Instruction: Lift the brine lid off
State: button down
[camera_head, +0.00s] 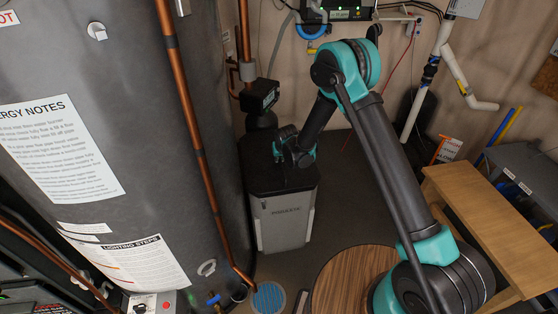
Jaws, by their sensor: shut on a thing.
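The brine tank (284,222) is a grey cabinet standing on the floor in the middle of the view. Its black brine lid (295,180) lies across the top and looks level. I see no clear gap between the lid and the cabinet. My teal and black arm reaches down from the right. My gripper (279,150) is at the rear part of the lid, small and partly hidden by its own wrist. It is shut on the lid, though the fingertips and the exact spot of contact are hard to make out.
A black control head (260,97) stands just behind the lid. A large grey heater tank (110,120) with a copper pipe (190,100) is close on the left. A round wooden table (340,285) is in front, and a wooden bench (490,215) stands on the right.

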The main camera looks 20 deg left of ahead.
jog(key=shift+r, duration=0.25)
jog(key=shift+r, duration=1.15)
jog(key=shift+r, duration=0.1)
jog(key=shift+r, duration=1.9)
